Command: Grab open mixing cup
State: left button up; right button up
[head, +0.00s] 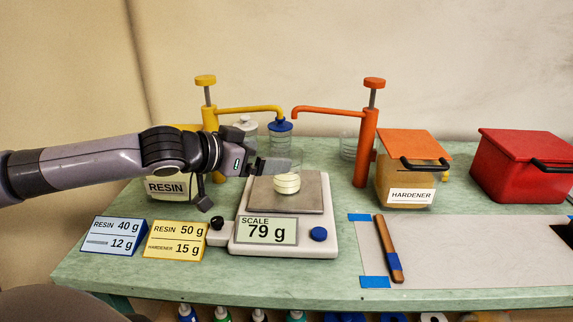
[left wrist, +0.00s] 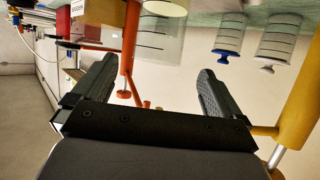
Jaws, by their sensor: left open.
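The open mixing cup (head: 287,183) is clear and hard to make out. It stands on the scale's plate (head: 312,194) with pale cream material in its bottom. My left gripper (head: 272,166) reaches in from the left at the height of the cup's upper part. In the left wrist view, which is upside down, the clear cup (left wrist: 160,42) lies ahead between the two open fingers of the gripper (left wrist: 158,68). I cannot tell whether a finger touches it. The scale display (head: 266,231) reads 79 g. My right gripper is not in view.
A hardener box (head: 411,176) and red box (head: 525,165) are at right. Ratio cards (head: 174,241) and a wooden stick (head: 387,248) lie in front.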

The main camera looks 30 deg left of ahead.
aim_at(287, 156)
pick_arm(q)
jog(key=shift+p+x, duration=0.8)
jog(key=shift+x, duration=2.75)
jog(key=shift+d, duration=0.1)
jog(key=c, duration=1.1)
